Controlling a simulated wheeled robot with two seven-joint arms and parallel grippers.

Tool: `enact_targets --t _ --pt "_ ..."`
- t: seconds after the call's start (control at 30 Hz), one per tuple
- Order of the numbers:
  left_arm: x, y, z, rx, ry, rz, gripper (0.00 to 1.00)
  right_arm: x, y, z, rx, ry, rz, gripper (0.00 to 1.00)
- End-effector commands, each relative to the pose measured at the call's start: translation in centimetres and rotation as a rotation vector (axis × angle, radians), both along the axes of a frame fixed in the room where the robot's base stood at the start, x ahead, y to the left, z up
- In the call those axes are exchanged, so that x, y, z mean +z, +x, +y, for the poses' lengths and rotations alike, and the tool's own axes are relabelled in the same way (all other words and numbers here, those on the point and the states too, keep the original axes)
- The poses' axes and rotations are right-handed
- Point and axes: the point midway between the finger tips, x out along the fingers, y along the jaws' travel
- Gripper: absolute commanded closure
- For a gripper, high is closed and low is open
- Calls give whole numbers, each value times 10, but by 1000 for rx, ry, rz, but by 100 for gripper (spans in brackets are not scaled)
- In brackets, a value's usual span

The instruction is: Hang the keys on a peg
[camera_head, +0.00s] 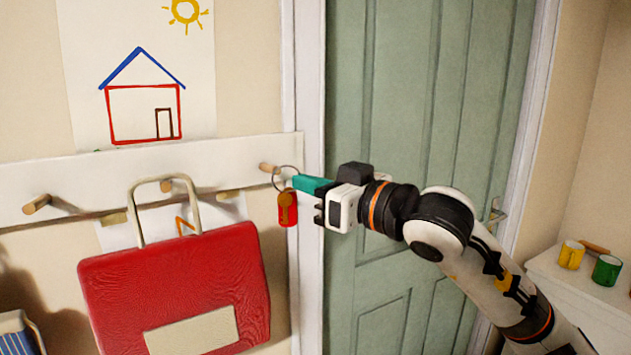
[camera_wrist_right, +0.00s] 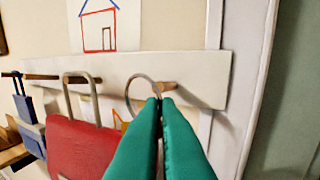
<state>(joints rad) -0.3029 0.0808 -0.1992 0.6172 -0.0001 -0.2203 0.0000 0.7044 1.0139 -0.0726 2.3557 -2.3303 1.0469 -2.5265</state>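The keys (camera_head: 287,208) are a thin metal ring with a red tag and a brownish key hanging below it. My right gripper (camera_head: 300,183) has teal fingers shut on the ring (camera_wrist_right: 130,92), beside the wall rail. The right-hand wooden peg (camera_head: 268,168) sticks out of the rail at the ring's left edge. In the right wrist view the ring and this peg (camera_wrist_right: 167,86) overlap behind the fingertips (camera_wrist_right: 160,103). I cannot tell whether the ring is around the peg or in front of it. The tag is hidden in that view. My left gripper is out of view.
A red bag (camera_head: 180,285) hangs by its handle from the middle peg (camera_head: 170,186). The left peg (camera_head: 37,204) is bare. A green door (camera_head: 400,90) stands behind my right arm. Mugs (camera_head: 571,254) sit on a white surface at the right.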

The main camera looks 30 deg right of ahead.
Motion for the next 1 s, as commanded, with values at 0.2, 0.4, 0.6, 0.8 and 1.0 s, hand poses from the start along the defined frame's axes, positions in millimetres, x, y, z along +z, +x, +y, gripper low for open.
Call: enact_targets --t 0.2,0.4,0.6,0.8,1.0 --pt "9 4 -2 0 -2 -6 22 0 14 -1 1 2 2 100" --pt "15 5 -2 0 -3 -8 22 -1 26 -1 1 3 2 100" --pt "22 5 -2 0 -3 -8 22 -2 38 -2 0 2 2 100" --pt "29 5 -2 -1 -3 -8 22 -2 49 -3 1 3 1 100" --pt "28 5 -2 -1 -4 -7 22 -7 61 -3 0 -1 0 100"
